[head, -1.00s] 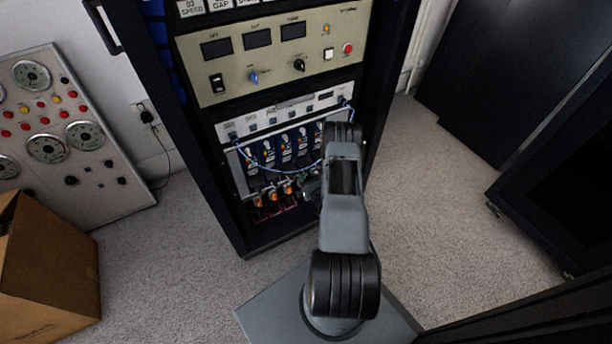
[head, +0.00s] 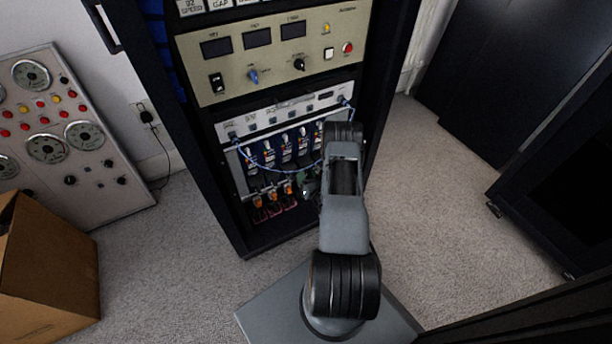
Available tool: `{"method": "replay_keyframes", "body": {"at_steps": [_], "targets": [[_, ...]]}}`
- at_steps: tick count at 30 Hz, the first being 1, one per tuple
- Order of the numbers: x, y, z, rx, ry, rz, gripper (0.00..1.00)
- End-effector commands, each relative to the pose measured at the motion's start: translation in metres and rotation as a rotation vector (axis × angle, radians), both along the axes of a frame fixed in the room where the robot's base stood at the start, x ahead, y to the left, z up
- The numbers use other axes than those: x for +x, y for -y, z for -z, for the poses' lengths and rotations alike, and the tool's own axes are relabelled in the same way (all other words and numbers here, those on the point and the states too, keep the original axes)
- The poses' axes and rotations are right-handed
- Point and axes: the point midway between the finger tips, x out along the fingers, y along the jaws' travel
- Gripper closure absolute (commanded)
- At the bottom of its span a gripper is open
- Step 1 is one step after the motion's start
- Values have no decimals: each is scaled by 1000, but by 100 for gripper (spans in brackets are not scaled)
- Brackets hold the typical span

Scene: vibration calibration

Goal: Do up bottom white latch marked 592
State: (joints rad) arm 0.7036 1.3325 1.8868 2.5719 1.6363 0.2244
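My arm reaches into the lower part of the open black rack. My gripper (head: 309,187) is at the right end of the row of modules, mostly hidden behind my own arm; whether it is open or shut does not show. The row of blue-and-white modules (head: 285,145) sits under a white panel. Below it are several orange-tipped parts (head: 272,195). A white latch marked 592 cannot be picked out; the markings are too small to read, and my arm covers the right end of the row.
A beige control panel (head: 270,95) with knobs and displays is above the modules. A blue cable (head: 243,155) loops across the row's front. A cardboard box (head: 45,270) and a gauge panel (head: 110,165) stand at left. Carpet (head: 450,210) is clear at right.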

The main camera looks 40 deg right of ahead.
Motion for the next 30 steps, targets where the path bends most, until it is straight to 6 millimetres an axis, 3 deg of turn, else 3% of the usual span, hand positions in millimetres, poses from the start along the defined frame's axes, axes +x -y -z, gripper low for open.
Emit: {"method": "replay_keyframes", "body": {"at_steps": [5, 14, 19, 30], "targets": [[0, 0, 0, -1, 0, 0, 47], [-4, 0, 0, -1, -2, 2, 47], [-27, -3, -1, 3, -4, 4, 47], [-101, -12, -1, 2, -3, 6, 47]]}}
